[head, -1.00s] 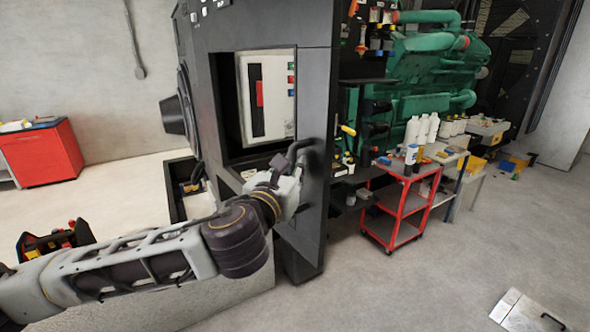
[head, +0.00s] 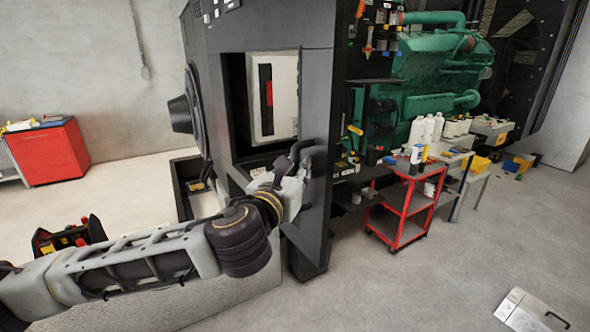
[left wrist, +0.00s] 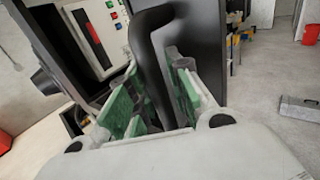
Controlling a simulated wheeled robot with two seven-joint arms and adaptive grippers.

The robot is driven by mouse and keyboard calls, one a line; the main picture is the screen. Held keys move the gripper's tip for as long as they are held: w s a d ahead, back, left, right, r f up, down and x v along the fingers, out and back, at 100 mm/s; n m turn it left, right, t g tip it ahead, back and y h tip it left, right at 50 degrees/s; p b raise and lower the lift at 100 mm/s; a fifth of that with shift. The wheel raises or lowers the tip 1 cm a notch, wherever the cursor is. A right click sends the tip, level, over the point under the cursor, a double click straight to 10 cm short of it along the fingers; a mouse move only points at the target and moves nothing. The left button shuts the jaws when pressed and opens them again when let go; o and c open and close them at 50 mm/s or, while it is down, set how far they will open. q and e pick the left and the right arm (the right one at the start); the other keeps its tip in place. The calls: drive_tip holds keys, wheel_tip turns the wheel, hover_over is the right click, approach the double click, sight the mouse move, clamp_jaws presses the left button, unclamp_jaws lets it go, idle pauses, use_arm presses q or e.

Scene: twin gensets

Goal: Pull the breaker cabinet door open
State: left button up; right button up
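The breaker cabinet door (head: 318,95) is a tall dark grey panel with a large window. Through the window shows a white breaker panel (head: 285,85) with a black and red strip; it also shows in the left wrist view (left wrist: 97,40). A dark bent door handle (head: 296,150) stands out below the window. My left gripper (head: 300,168) is at this handle. The exact contact is partly hidden. My right gripper is out of view.
A red cart (head: 405,205) with bottles and tools stands right of the cabinet, before a green engine (head: 430,75). A red tool cabinet (head: 48,152) is at far left. A metal case (head: 530,312) lies on the floor at lower right. The floor between is clear.

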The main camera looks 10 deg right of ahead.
use_arm(q)
drive_tip(key=shift+o, duration=1.3)
drive_tip(key=shift+s, duration=0.1)
drive_tip(key=shift+r, duration=0.1)
drive_tip(key=v, duration=0.7)
drive_tip(key=shift+s, duration=0.2)
